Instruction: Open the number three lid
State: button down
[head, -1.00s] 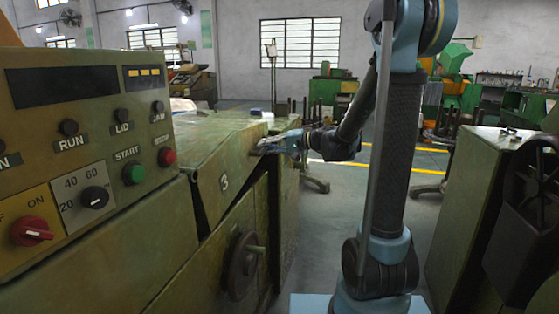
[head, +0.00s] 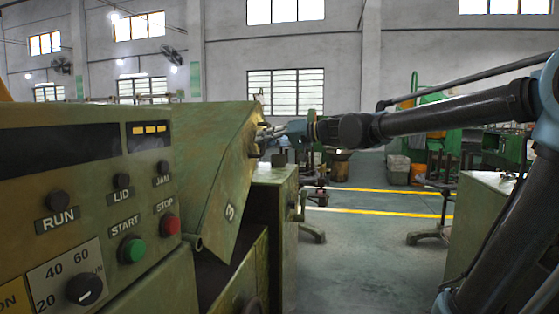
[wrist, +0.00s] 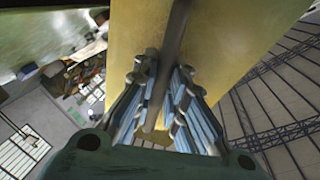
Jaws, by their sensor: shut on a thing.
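The number three lid (head: 222,190) is a green-painted metal cover with a 3 on its lower front. It stands tilted up from the machine body, with a dark gap beneath it. My gripper (head: 268,133) is at the lid's right edge in the head view, shut on its handle. In the wrist view the lid's yellowish face (wrist: 125,40) fills the middle, and my gripper (wrist: 160,75) has its fingers on both sides of the dark handle bar (wrist: 173,40). The exact finger contact is hard to see.
A control panel (head: 90,190) with RUN, LID, JAM, START and STOP controls stands at the left. A green cabinet (head: 275,215) is right of the lid. Clear grey floor (head: 365,250) lies between it and another cabinet (head: 480,215) at the right.

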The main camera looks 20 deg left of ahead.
jog(key=s+r+n+t, duration=0.1)
jog(key=s+r+n, duration=0.3)
jog(key=s+r, duration=0.7)
jog(key=shift+d+r+y, duration=0.25)
jog(key=shift+r+y, duration=0.15)
jog(key=shift+r, duration=1.1)
jog(key=c, duration=1.6)
grip_release()
jog(key=shift+d, duration=0.15)
jog(key=s+d, duration=0.1)
jog(key=d, duration=1)
jog(key=shift+s+d+r, duration=0.35)
jog(key=shift+s+r, duration=0.05)
